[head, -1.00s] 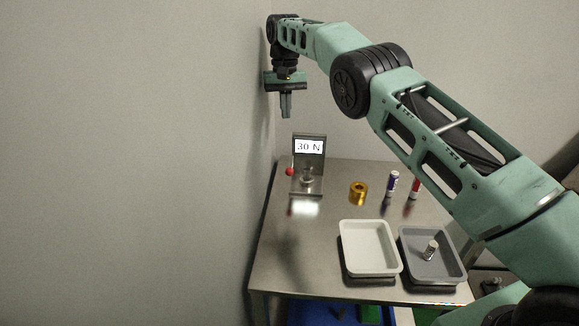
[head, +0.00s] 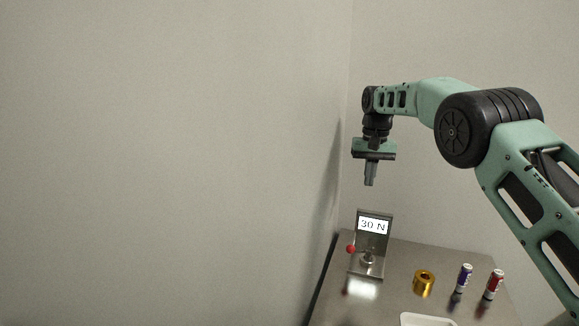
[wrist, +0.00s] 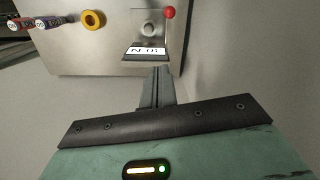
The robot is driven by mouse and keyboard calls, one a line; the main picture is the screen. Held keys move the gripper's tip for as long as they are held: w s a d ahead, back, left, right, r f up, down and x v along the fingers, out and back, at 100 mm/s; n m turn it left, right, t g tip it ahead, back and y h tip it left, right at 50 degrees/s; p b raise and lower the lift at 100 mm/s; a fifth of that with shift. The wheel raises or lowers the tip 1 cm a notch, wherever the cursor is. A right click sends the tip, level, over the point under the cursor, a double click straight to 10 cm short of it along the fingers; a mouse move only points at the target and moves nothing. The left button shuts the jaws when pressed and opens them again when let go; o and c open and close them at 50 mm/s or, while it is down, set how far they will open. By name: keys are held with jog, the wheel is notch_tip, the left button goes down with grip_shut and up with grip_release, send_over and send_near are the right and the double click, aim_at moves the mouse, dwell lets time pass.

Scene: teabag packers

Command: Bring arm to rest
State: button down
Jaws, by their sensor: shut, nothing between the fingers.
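My gripper (head: 370,180) hangs pointing down, raised above the back left of the metal table (head: 400,262). Its fingers are together and hold nothing. In the wrist view the closed fingers (wrist: 156,90) show in front of the table.
A gold ring-shaped piece (head: 424,283), a purple can (head: 464,277) and a red can (head: 494,284) stand right of the stand. The rim of a white tray (head: 428,319) shows at the bottom edge. A grey wall (head: 170,160) is close on the left.

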jog(key=s+d+f+n+t, duration=0.1)
jog(key=s+d, duration=0.2)
jog(key=s, duration=0.9)
jog(key=s+d+f+t, duration=0.1)
jog(key=s+d, duration=0.1)
jog(key=s, duration=1.1)
jog(key=s+d+f+n+t, duration=0.1)
jog(key=s+d, duration=0.2)
jog(key=s, duration=0.9)
jog(key=s+a+r+n+g, duration=0.1)
jog(key=s+a+n, duration=0.2)
jog(key=s+a, duration=0.3)
jog(key=s+a+n+g, duration=0.1)
jog(key=s+a+n, duration=0.3)
jog(key=s+a, duration=0.3)
jog(key=a, duration=0.5)
jog(key=shift+a+r+g, duration=0.3)
jog(key=shift+r, duration=0.1)
